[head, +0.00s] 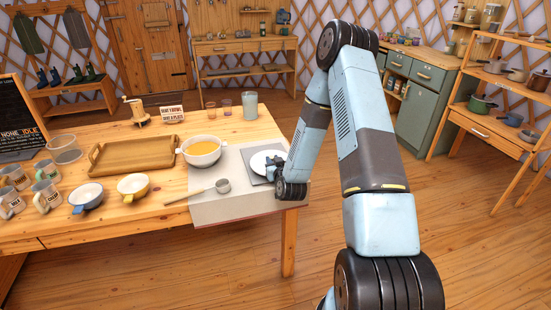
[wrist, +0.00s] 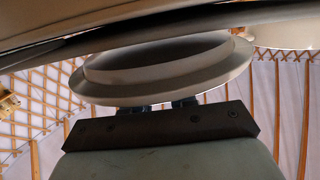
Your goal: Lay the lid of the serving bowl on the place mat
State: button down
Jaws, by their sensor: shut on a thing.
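The lid (head: 262,161) is a pale round disc in the head view, over the grey place mat (head: 245,153). My gripper (head: 274,164) is at the lid's right side and shut on it. In the wrist view the lid (wrist: 165,75) fills the middle, with its stepped rim showing, right at my gripper's fingers (wrist: 168,104). The exact grip point is hidden. I cannot tell whether the lid touches the mat. The serving bowl (head: 203,158) stands uncovered to the left, with orange soup inside.
A ladle (head: 222,186) lies on the pale cloth (head: 215,208) in front of the bowl. A wooden tray (head: 135,154), two small bowls and several mugs stand further left. A grey-green tumbler (head: 250,106) and small cups stand behind. The table's right edge is close to my gripper.

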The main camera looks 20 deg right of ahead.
jog(key=shift+f, duration=0.3)
jog(key=shift+f, duration=0.4)
dwell(0.6)
jog(key=shift+c, duration=0.9)
grip_release()
jog(key=shift+s+r, duration=0.45)
jog(key=shift+s, duration=0.4)
jog(key=shift+s+r, duration=0.5)
jog(key=shift+s, duration=0.3)
jog(key=shift+s+r, duration=0.45)
jog(key=shift+s, duration=0.4)
